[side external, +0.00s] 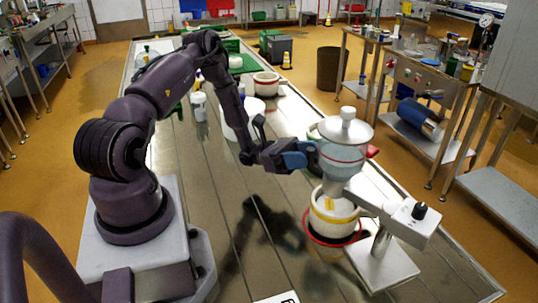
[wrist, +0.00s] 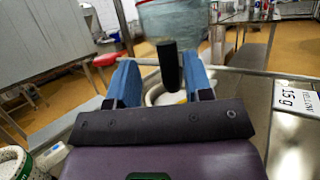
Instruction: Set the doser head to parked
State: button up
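The doser head (side external: 342,155) is a clear, pale-blue hopper with a metal lid and knob, carried on a grey arm (side external: 405,217) with a black knob. It hangs over a cream mould with a yellow mark (side external: 333,207). My gripper (side external: 306,153) is at the hopper's left side. In the wrist view, my gripper's blue fingers (wrist: 163,80) are spread, with an upright black handle (wrist: 169,65) in line with the gap, nearer the right finger. The hopper (wrist: 172,20) shows behind it. I cannot tell whether a finger touches the handle.
A red ring (side external: 335,240) surrounds the mould's foot. The stand's metal base plate (side external: 384,268) is at right. More tubs (side external: 266,84) stand farther back on the steel table.

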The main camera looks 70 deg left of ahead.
jog(key=v, duration=1)
jog(key=shift+s+a, duration=0.15)
jog(key=shift+a, duration=0.05)
jog(key=shift+y, duration=0.4)
jog(key=x, duration=0.8)
jog(key=s+x, duration=0.1)
jog(key=x, duration=0.4)
jog(key=shift+d+r, duration=0.25)
jog(key=shift+c, duration=0.4)
